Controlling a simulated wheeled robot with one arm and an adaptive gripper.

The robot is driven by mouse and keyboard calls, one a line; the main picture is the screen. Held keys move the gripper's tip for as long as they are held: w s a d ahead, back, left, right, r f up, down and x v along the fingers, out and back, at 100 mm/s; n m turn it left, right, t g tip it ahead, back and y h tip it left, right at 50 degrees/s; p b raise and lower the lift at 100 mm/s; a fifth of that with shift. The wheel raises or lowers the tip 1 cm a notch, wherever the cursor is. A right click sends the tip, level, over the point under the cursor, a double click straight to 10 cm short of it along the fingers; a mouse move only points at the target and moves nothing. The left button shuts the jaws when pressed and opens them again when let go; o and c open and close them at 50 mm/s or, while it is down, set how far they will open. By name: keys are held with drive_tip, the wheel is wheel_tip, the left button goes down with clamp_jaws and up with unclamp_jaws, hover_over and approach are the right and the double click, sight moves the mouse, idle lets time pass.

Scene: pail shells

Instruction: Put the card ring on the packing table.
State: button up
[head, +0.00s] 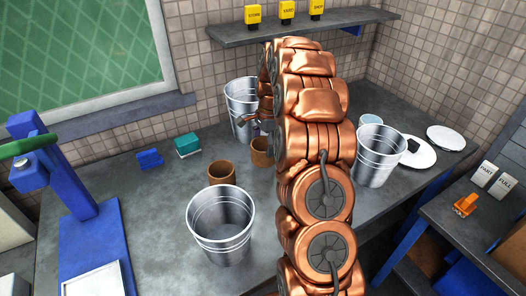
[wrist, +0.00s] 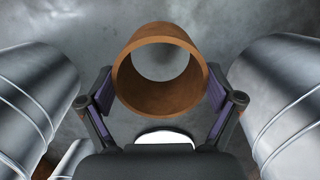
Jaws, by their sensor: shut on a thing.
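A brown card ring (wrist: 160,96) sits between the two fingers of my gripper (wrist: 160,90) in the wrist view, with its open end facing the camera. The fingers press on its left and right sides. In the head view a brown ring (head: 262,152) shows beside my copper arm, partly hidden by it. A second brown ring (head: 222,173) stands upright on the grey table (head: 160,235) to its left. My gripper is mostly hidden behind the arm in the head view. I cannot tell whether the held ring touches the table.
Metal pails stand at the front (head: 220,228), the back (head: 240,105) and the right (head: 378,158). White discs (head: 446,138) lie at the far right. A teal block (head: 188,145) and blue block (head: 150,159) lie left. A side table (head: 450,212) holds an orange tool (head: 466,204).

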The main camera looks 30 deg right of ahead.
drive_tip(key=shift+f+p, duration=0.65)
drive_tip(key=shift+f, duration=1.25)
drive_tip(key=shift+f, duration=0.15)
drive_tip(key=o, duration=0.6)
drive_tip(key=shift+o, duration=0.2)
